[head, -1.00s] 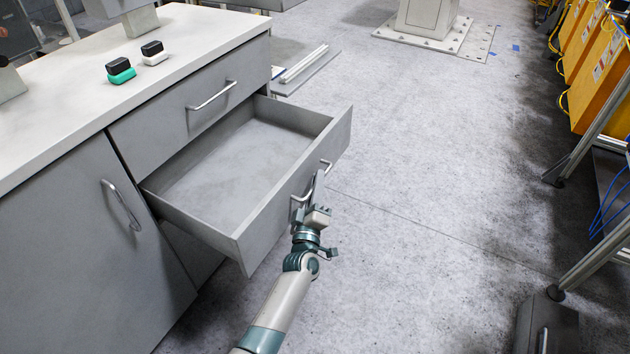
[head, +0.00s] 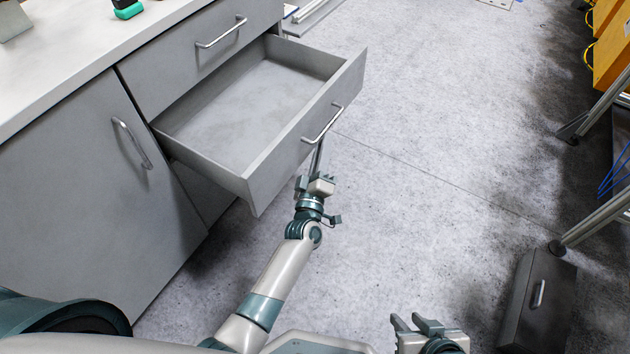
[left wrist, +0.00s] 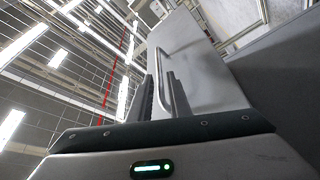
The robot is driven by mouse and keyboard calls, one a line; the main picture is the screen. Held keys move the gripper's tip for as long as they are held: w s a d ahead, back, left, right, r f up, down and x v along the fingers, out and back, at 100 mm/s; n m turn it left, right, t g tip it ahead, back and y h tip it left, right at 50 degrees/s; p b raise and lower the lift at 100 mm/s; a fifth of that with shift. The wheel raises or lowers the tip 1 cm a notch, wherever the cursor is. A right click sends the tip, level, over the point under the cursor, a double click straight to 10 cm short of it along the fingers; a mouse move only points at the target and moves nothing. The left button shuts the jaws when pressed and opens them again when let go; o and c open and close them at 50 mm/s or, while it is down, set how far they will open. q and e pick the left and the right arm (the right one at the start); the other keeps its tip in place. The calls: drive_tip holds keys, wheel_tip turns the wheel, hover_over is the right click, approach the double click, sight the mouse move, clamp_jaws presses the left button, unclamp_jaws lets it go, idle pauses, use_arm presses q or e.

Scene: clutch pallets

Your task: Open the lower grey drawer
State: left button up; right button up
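The lower grey drawer (head: 296,140) stands pulled far out of the cabinet and is empty inside. My left gripper (head: 312,163) is just in front of that panel, a little below the handle in the head view. In the left wrist view its two fingers (left wrist: 162,92) are apart, with the handle (left wrist: 166,75) showing between them; it does not look clamped. My right gripper (head: 412,322) is at the bottom of the head view, fingers apart and empty, away from the drawer.
The upper drawer (head: 190,62) above is shut. A cabinet door (head: 85,185) with a handle is shut at the left. A green and black item (head: 128,8) lies on the white countertop (head: 50,62). A dark box (head: 540,300) stands at lower right. The floor (head: 440,150) between is clear.

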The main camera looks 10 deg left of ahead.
use_arm(q)
drive_tip(key=v, duration=1)
drive_tip(key=shift+s, duration=0.4)
use_arm(e)
drive_tip(key=shift+d, duration=0.1)
use_arm(q)
drive_tip(key=shift+f, duration=0.15)
use_arm(e)
drive_tip(key=shift+s, duration=0.1)
